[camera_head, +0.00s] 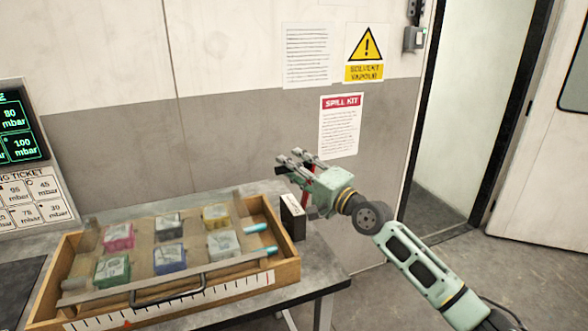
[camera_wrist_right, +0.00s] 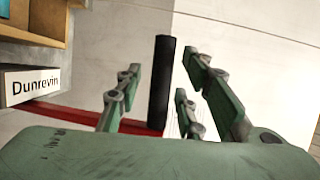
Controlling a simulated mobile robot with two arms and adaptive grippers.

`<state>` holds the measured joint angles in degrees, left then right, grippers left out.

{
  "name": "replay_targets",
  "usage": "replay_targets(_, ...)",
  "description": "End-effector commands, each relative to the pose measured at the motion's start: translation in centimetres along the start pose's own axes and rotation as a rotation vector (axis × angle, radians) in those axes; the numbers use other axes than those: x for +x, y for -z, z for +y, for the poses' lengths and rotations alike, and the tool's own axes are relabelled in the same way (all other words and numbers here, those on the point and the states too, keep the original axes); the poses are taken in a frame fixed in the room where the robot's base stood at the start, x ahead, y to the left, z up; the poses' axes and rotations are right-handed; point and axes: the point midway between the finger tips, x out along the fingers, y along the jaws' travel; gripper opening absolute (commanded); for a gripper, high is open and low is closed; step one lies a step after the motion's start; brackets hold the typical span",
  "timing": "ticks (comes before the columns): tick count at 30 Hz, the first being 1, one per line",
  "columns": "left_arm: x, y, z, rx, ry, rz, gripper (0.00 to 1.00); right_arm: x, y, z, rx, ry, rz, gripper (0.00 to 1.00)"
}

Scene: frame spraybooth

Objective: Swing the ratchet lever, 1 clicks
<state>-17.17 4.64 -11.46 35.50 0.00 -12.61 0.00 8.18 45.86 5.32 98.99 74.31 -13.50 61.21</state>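The ratchet lever shows in the right wrist view as an upright black grip (camera_wrist_right: 161,85) on a red bar (camera_wrist_right: 75,117) that runs off to the left. My right gripper (camera_wrist_right: 163,66) is open, with its fingers on either side of the black grip and gaps visible on both sides. In the head view my right gripper (camera_head: 292,158) is beyond the table's right end, and only bits of red show around it; it hides most of the lever. My left gripper is not in view.
A black box (camera_head: 293,218) with a white label stands at the table's right end, close below my right gripper. A wooden tray (camera_head: 285,273) with several coloured blocks fills much of the table (camera_head: 325,272). A wall with notices is behind; an open doorway is right.

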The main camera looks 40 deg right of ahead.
Motion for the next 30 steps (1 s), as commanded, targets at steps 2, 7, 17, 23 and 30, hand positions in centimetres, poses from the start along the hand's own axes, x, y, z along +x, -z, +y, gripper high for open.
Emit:
replay_targets(2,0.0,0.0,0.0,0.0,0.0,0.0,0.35,0.0,0.0,0.0,0.001,0.001,0.0,0.36)
replay_targets(7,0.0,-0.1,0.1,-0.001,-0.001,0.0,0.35,-0.1,0.0,0.0,0.002,0.001,0.0,0.36)
replay_targets(17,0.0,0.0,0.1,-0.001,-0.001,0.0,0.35,-3.4,0.0,0.2,0.0,-0.003,-0.001,0.36)
replay_targets(23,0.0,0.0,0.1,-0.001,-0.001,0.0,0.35,-6.4,-0.1,0.2,0.001,-0.004,-0.001,0.36)
replay_targets(30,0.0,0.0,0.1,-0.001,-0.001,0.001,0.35,-9.8,0.0,0.1,0.004,-0.002,0.0,0.36)
